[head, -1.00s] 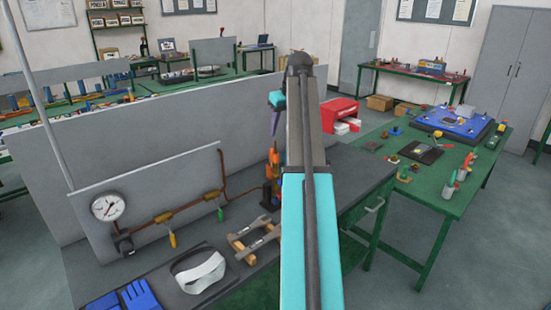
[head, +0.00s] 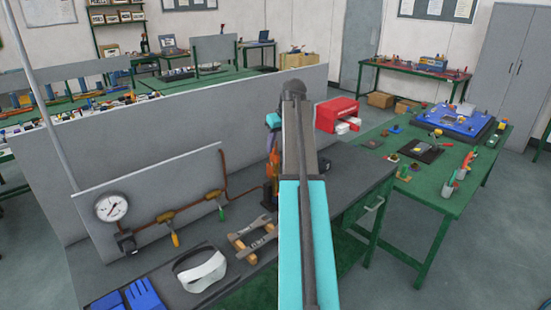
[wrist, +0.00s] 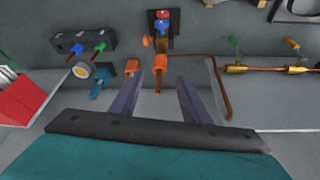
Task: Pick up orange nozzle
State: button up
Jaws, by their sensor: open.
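An orange nozzle-like piece (wrist: 160,64) points toward me from a dark stand near the centre of the wrist view. A smaller orange piece (wrist: 132,67) lies to its left; I cannot tell for sure which is the named nozzle. My gripper (wrist: 159,80) is open, its two purple-grey fingers on either side of the larger orange piece in the picture. Touch or depth cannot be told. In the head view, orange parts (head: 269,186) show on the grey bench below my gripper (head: 272,143), partly hidden by my arm.
Red and blue parts (wrist: 161,20) sit on the same stand. A black block with blue and green knobs (wrist: 84,47) is at the left, a red box (wrist: 22,100) further left. A copper pipe (wrist: 222,92) runs at the right. A grey panel (head: 150,205) with a gauge (head: 111,208) stands left.

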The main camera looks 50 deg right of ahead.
aim_at(276, 154)
dwell(0.3)
jog(key=shift+p+x, duration=0.95)
jog(key=shift+x, duration=0.25)
jog(key=shift+p+x, duration=0.45)
jog(key=shift+x, duration=0.9)
jog(key=shift+s+f, duration=0.1)
jog(key=shift+s, duration=0.05)
grip_shut()
jog(key=shift+d+r, duration=0.1)
jog(key=shift+r, duration=0.1)
jog(key=shift+r+b, duration=1.1)
jog(key=shift+r, duration=0.5)
jog(key=s+a+r+b, duration=0.1)
jog(key=s+b, duration=0.3)
jog(key=s, duration=1.2)
jog(key=shift+a+r+b, duration=0.25)
jog(key=shift+a+b, duration=0.1)
